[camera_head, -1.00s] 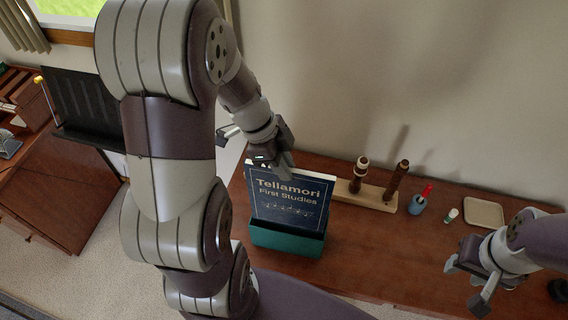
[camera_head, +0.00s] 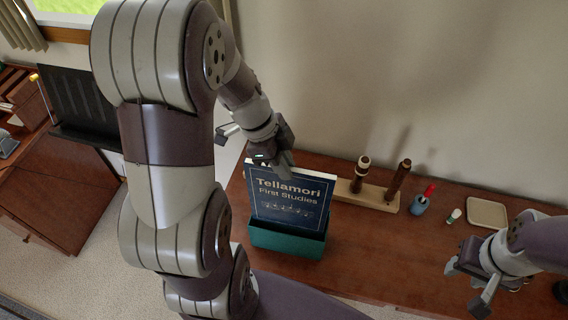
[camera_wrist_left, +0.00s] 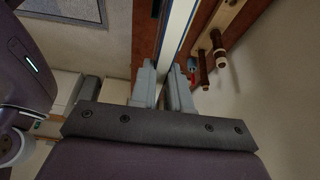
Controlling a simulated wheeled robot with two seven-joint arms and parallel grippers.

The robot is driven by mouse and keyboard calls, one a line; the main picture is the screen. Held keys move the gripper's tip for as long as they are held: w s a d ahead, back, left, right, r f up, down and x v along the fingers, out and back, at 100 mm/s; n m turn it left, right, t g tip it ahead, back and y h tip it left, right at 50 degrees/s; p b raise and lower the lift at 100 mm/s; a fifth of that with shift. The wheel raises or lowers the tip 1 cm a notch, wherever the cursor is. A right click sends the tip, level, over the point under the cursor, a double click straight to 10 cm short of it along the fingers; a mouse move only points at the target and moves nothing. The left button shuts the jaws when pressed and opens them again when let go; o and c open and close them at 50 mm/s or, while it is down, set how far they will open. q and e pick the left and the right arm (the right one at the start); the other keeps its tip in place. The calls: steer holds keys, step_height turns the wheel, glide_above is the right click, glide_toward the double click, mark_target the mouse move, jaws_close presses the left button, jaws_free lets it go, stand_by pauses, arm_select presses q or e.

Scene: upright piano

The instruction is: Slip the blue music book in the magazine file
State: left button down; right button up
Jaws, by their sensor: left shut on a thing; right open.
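The blue music book (camera_head: 288,200), titled "Tellamori First Studies", stands upright with its lower part inside the teal magazine file (camera_head: 287,240) on the wooden table. My left gripper (camera_head: 280,165) is shut on the top edge of the book. In the left wrist view the book (camera_wrist_left: 178,35) shows edge-on between the fingers of my left gripper (camera_wrist_left: 163,88). The book's bottom edge is hidden by the front wall of the file. My right gripper (camera_head: 467,284) is open and empty over the right part of the table.
A wooden stand (camera_head: 367,194) with two wooden instrument parts is right of the book. Beyond it are a blue cup (camera_head: 419,206) with a red-handled item, a small bottle (camera_head: 453,216) and a beige tray (camera_head: 487,211). The table's middle (camera_head: 375,250) is clear.

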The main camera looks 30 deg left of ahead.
mark_target(284, 201)
stand_by(0.4)
arm_select(q)
steer(key=shift+b, duration=0.35)
steer(key=shift+s, duration=0.1)
steer(key=shift+f+b, duration=7.7)
steer(key=shift+b, duration=0.65)
steer(key=c, duration=1)
jaws_free()
